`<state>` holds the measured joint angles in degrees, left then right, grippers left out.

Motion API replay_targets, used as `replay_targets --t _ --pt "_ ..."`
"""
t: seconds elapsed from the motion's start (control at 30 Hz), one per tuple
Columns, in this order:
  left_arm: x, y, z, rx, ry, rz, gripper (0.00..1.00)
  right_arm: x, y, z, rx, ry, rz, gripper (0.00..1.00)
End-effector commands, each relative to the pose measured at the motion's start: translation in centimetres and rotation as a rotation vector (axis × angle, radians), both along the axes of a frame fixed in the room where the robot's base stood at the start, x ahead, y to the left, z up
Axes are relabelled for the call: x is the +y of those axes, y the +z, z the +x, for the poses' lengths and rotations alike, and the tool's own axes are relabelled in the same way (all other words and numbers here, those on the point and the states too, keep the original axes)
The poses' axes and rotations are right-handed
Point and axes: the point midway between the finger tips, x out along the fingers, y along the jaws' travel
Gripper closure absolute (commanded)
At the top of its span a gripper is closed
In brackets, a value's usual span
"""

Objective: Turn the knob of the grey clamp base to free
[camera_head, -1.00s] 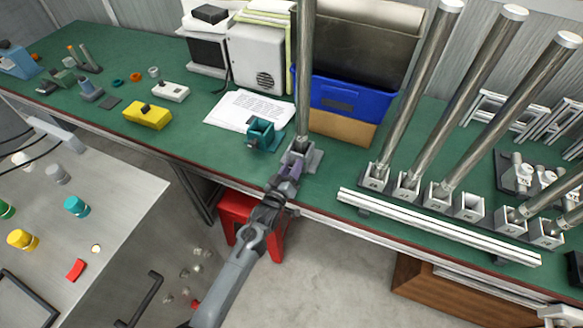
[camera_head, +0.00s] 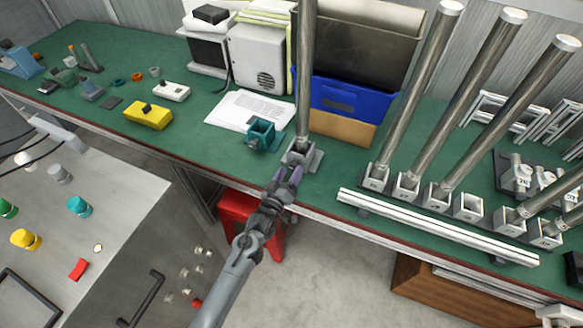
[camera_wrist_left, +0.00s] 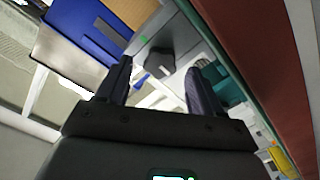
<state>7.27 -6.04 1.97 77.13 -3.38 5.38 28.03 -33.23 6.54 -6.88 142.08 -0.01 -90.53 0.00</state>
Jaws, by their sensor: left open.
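The grey clamp base (camera_head: 314,160) stands near the front edge of the green bench, with an upright metal rod (camera_head: 304,75) in it. My left gripper (camera_head: 288,172) is just in front of the base, its two fingers spread. In the left wrist view, a dark grey knob (camera_wrist_left: 160,64) lies beyond and between the open fingertips (camera_wrist_left: 160,76), on a grey surface with a small green mark (camera_wrist_left: 143,40) and a blue mark (camera_wrist_left: 139,82). The fingers appear apart from the knob. I cannot tell exactly which way the knob points.
A teal clamp base (camera_head: 262,134) stands close behind and left of the grey one. A blue bin (camera_head: 345,100) is behind. Several rods stand in sockets at right, behind a white rail (camera_head: 430,225). A red stool (camera_head: 238,212) is below the bench edge.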

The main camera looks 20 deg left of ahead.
Motion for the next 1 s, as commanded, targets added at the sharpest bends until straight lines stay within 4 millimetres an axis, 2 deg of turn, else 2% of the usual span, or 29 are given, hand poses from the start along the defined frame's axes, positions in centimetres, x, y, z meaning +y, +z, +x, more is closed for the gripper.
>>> replay_targets --t 0.2,0.43,0.63,1.0 --pt "0.1 0.1 -4.0 0.002 0.001 0.000 0.34 -0.1 1.3 0.0 0.000 0.001 -0.002 0.57" --pt "0.3 0.0 -7.1 0.002 0.000 -0.001 0.34 -0.2 1.9 0.0 0.000 0.006 -0.009 0.57" --pt "0.3 0.0 -8.2 0.001 -0.001 -0.001 0.34 -0.2 2.0 0.0 -0.001 0.007 -0.011 0.57" --pt "0.3 0.0 -8.3 0.000 0.000 0.000 0.34 -0.1 2.0 0.0 0.000 0.004 -0.005 0.57"
